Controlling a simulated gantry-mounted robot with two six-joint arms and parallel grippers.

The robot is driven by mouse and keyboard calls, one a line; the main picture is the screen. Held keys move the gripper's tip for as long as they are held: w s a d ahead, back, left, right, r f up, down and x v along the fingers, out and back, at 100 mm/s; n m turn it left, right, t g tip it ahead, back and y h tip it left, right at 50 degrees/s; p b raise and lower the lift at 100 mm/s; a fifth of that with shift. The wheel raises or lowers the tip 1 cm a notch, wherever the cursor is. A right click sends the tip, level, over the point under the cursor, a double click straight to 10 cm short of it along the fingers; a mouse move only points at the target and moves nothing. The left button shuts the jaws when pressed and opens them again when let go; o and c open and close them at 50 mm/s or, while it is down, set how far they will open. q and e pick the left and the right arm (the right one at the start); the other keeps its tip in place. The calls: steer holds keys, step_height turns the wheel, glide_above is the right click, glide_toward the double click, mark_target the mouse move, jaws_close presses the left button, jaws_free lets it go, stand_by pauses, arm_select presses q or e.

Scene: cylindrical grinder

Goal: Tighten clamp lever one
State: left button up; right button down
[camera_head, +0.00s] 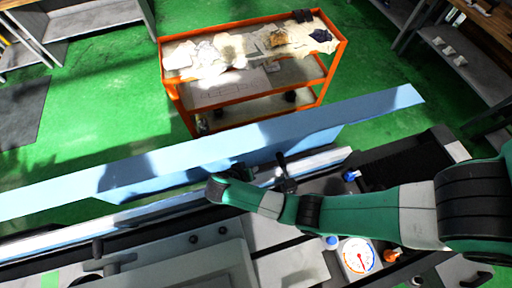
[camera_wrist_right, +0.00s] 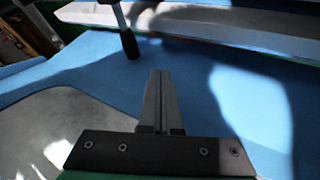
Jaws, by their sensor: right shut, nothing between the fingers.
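A dark clamp lever (camera_head: 284,172) stands on the machine beside the long light-blue panel in the head view. A lever with a thin rod and black grip (camera_wrist_right: 130,44) shows at the upper left of the right wrist view; I cannot tell whether it is the same one. My right gripper (camera_wrist_right: 160,74) is shut and empty, its fingers pressed together over the blue surface. Its tips are apart from the lever, to the lower right of it. In the head view my right arm and wrist mostly hide the gripper. My left gripper is out of view.
The long light-blue panel (camera_head: 370,108) crosses the machine. A dial gauge (camera_head: 358,257), a blue knob (camera_head: 351,175) and an orange knob (camera_head: 391,255) are near my right arm. An orange cart (camera_head: 168,82) with cluttered shelves stands beyond the machine on green floor.

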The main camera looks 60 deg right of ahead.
mark_target(284, 168)
steer(key=s+d+f, duration=0.4)
steer(key=d+f, duration=0.4)
steer(key=shift+d+b, duration=0.35)
steer(key=shift+d, duration=0.05)
